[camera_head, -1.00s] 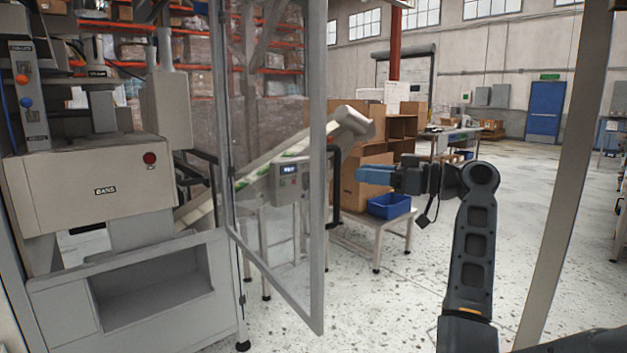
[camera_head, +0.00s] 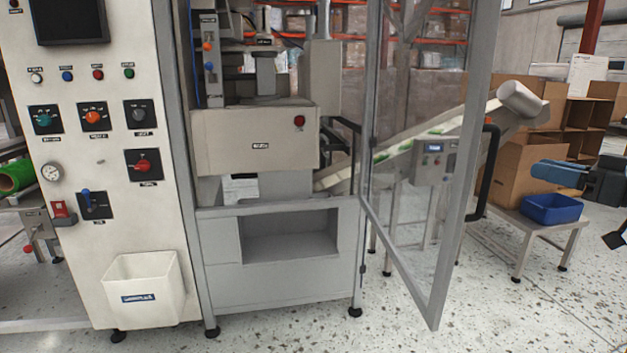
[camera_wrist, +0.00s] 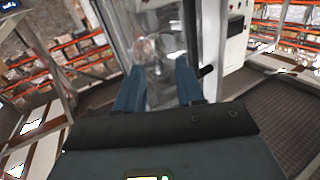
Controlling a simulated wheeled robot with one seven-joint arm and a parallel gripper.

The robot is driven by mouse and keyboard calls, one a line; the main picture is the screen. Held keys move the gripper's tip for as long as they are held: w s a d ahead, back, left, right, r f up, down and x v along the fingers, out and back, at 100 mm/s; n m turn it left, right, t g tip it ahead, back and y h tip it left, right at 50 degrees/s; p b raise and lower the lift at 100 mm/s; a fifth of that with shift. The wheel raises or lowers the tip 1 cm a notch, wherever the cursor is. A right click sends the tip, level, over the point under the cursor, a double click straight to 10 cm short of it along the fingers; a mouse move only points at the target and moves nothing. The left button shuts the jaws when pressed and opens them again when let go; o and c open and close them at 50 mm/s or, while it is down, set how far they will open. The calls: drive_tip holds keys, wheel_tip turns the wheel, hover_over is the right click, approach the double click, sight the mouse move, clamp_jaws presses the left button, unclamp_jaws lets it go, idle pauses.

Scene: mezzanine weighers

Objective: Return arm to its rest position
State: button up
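My gripper (camera_head: 560,173) shows at the right edge of the head view, with blue fingers pointing left. Most of my arm is outside this view. In the wrist view my gripper (camera_wrist: 159,88) has its two blue fingers apart with nothing held between them. Behind the fingers is the clear panel of a machine door. In the head view the gripper appears just above a blue bin (camera_head: 551,208); I cannot tell the distance between them.
A glazed door (camera_head: 420,230) in a grey frame stands open, with a black handle (camera_head: 487,172). Left of it are the machine (camera_head: 255,140) and a white control panel (camera_head: 110,200) with a white bin (camera_head: 145,290). The bin table (camera_head: 530,228) stands right. Speckled floor lies clear in front.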

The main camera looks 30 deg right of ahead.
drive_tip(key=w+a+f+m+g+h, duration=0.1)
drive_tip(key=a+f+m, duration=0.1)
drive_tip(key=a+f, duration=0.45)
drive_tip(key=w+a+f+m+g+h, duration=0.1)
drive_tip(key=a+f+m+h, duration=0.15)
drive_tip(key=f, duration=0.65)
drive_tip(key=w+a+f+m+g+h, duration=0.1)
drive_tip(key=a+f, duration=0.4)
drive_tip(key=f, duration=0.2)
drive_tip(key=s+a+f+g, duration=0.2)
drive_tip(key=s+a+f, duration=0.65)
drive_tip(key=a, duration=0.45)
drive_tip(key=s+a+r+n+t+y, duration=0.1)
drive_tip(key=s+a+r+n, duration=0.1)
drive_tip(key=s+a+r, duration=0.2)
drive_tip(key=s+a+r+n+t+y, duration=0.1)
drive_tip(key=s+a+r+n, duration=0.1)
drive_tip(key=s+a, duration=0.9)
drive_tip(key=v, duration=0.5)
drive_tip(key=shift+a, duration=0.2)
drive_tip(key=shift+r+n, duration=0.1)
drive_tip(key=shift+n, duration=0.15)
